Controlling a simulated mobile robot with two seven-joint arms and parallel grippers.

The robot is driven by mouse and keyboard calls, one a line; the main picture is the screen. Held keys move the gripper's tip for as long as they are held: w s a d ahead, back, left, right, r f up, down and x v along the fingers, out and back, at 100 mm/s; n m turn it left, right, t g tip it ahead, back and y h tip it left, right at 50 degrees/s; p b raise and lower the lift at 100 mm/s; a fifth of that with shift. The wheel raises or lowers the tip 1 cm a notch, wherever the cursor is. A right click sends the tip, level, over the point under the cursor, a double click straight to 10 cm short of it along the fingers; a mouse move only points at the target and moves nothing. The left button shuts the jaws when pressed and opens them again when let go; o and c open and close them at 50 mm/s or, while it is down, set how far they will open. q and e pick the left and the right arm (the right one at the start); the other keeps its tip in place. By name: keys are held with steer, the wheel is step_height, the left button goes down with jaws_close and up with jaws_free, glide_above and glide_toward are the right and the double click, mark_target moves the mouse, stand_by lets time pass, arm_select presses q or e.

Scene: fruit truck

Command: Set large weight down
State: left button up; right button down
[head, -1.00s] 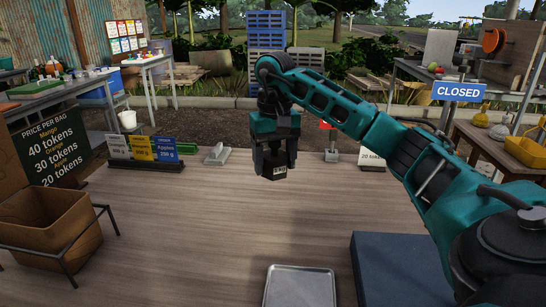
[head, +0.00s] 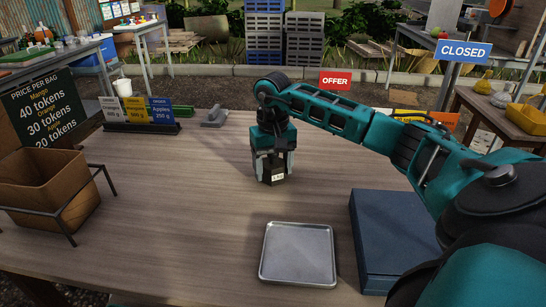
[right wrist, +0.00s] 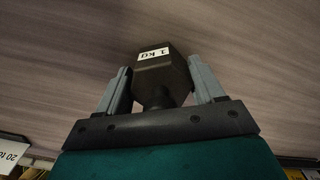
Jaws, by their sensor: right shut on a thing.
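The large weight (head: 274,176) is a dark block with a white label. In the right wrist view the weight (right wrist: 162,72) shows a label reading 1 kg. My right gripper (head: 272,168) is shut on it, with one grey finger on each side. The weight hangs below the gripper over the middle of the wooden counter (head: 190,190), low and near the surface. I cannot tell whether it touches the wood. My left gripper is not in view.
A metal tray (head: 298,254) lies in front of the weight, with a blue box (head: 385,240) to its right. Price signs (head: 140,113) and a grey object (head: 215,117) stand at the back. Counter around the weight is clear.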

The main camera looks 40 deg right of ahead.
stand_by(0.3)
steer(key=shift+c, duration=0.7)
jaws_free()
steer(key=shift+f, duration=0.1)
